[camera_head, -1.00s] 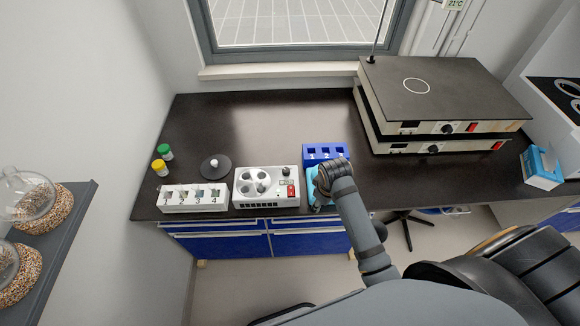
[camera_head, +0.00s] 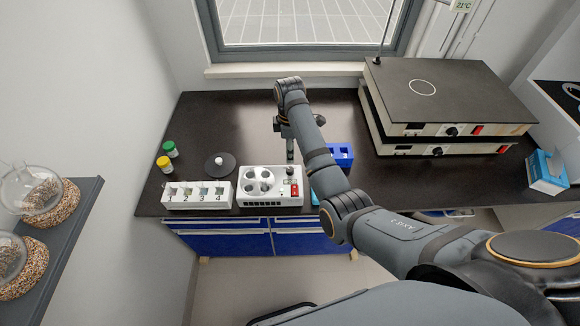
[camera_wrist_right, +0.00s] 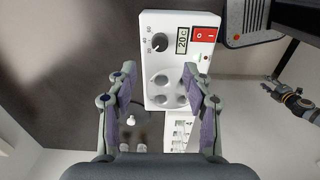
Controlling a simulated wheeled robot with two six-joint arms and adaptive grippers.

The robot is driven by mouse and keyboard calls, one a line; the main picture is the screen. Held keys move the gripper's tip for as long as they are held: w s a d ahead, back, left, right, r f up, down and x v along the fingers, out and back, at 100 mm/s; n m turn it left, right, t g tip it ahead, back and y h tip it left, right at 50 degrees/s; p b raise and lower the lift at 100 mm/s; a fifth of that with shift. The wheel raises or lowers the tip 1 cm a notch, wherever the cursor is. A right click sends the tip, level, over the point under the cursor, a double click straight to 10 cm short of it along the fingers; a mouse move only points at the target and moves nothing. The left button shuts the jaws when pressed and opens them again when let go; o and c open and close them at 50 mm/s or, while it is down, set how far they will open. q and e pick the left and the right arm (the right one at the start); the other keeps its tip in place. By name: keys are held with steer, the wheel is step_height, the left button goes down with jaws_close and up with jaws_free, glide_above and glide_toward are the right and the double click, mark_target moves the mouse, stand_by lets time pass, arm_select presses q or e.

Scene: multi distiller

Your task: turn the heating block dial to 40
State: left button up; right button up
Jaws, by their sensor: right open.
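The heating block (camera_head: 258,203) is a white box with round wells, standing near the front edge of the bench. It also shows in the right wrist view (camera_wrist_right: 176,60). Its black dial (camera_wrist_right: 159,42) has a scale marked 20, 40 and 60; the exact pointer angle is too small to read surely. The display (camera_wrist_right: 182,40) beside it reads 20 c. My right gripper (camera_head: 290,150) hangs above the block near its dial corner. Its open fingers (camera_wrist_right: 158,72) are empty and apart from the dial. A small part of my left arm (camera_wrist_right: 296,100) shows in the right wrist view.
A red switch (camera_wrist_right: 204,35) sits close to the dial. A numbered white rack (camera_head: 197,204) stands left of the block, and a blue rack (camera_head: 343,161) to its right. Stacked hotplates (camera_head: 450,95) fill the back right. The bench's back left is clear.

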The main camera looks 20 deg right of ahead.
mark_target(290, 169)
step_height(290, 169, down, 10)
steer(key=shift+r+p, duration=0.1)
steer(key=shift+p, duration=0.4)
jaws_close()
